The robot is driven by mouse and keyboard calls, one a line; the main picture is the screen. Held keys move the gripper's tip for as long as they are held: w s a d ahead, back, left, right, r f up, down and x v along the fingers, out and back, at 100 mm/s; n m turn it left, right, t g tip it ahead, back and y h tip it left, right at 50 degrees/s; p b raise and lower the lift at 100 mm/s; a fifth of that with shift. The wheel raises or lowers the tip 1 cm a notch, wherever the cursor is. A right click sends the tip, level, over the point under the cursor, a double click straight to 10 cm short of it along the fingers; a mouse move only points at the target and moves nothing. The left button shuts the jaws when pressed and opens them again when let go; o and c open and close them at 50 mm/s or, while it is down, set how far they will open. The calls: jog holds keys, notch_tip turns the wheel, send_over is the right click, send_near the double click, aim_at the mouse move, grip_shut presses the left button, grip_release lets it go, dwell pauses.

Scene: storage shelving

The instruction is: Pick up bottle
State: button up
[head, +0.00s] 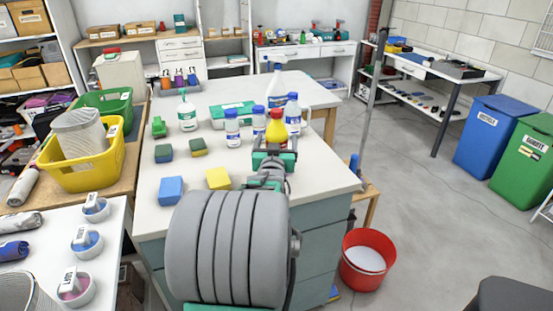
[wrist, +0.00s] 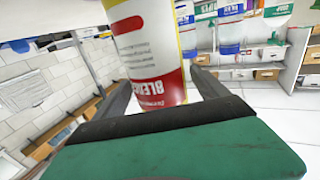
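A yellow bottle with a red cap (head: 276,131) stands on the white worktop, just beyond my gripper (head: 275,154) in the head view. In the wrist view the picture is upside down, and the bottle (wrist: 152,50) shows a white label and a red band with lettering. My gripper (wrist: 160,80) is open, its dark fingers spread on either side of the bottle. A narrow gap shows at the right finger; contact at the left finger is unclear. The bottle's lower part is hidden behind my gripper in the head view.
White bottles with blue caps (head: 232,128) stand close left of the yellow bottle, with others (head: 293,113) behind and right. A red bucket (head: 366,262) stands on the floor.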

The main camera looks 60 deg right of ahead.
grip_shut()
jog(key=shift+r, duration=0.2)
dwell(0.7)
